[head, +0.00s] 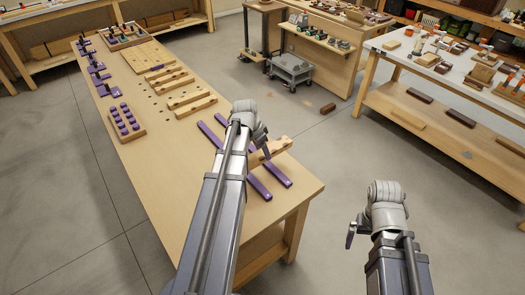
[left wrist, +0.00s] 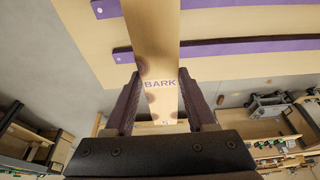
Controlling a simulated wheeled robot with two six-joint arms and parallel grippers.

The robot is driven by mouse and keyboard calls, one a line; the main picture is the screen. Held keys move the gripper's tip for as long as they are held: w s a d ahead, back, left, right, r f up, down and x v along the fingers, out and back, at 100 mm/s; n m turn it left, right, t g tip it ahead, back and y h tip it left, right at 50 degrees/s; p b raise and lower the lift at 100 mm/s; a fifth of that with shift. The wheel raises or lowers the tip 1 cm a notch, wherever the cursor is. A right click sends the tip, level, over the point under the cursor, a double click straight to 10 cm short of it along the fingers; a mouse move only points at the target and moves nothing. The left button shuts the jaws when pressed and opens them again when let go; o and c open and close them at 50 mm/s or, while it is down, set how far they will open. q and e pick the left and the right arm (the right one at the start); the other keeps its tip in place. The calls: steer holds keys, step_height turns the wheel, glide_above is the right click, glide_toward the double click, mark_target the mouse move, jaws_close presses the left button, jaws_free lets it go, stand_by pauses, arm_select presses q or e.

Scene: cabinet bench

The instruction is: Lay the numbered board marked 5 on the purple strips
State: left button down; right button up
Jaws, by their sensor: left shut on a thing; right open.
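My left gripper (head: 262,146) is shut on a pale wooden board (head: 274,149) near the purple strips. In the left wrist view the board (left wrist: 160,55) lies between the fingers (left wrist: 158,105) and shows the word BARK and dark round spots; no number is readable. Two purple strips (head: 259,187) lie parallel on the bench, partly behind my left arm. In the left wrist view the board passes across in front of both strips, a nearer one (left wrist: 240,47) and a farther one (left wrist: 220,4); I cannot tell whether it touches them. My right gripper (head: 351,233) is open and empty, off the bench's right side.
Wooden boards (head: 197,105) lie farther back on the bench (head: 165,165), beside a row of holes. A block with purple pegs (head: 125,121) and purple brackets (head: 97,70) stand along the left edge. The bench's near left part is clear. A white table (head: 400,48) stands at right.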

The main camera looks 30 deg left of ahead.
arm_select(q)
steer(key=f+b, duration=0.7)
steer(key=shift+s+a+f, duration=0.1)
steer(key=shift+s+f, duration=0.05)
steer(key=shift+s, duration=0.1)
steer(key=shift+f+b, duration=0.55)
steer(key=shift+b, duration=0.1)
stand_by(1.8)
steer(key=shift+f+b, duration=0.35)
steer(key=shift+f, duration=0.15)
stand_by(1.0)
steer(key=shift+c, duration=0.7)
jaws_free()
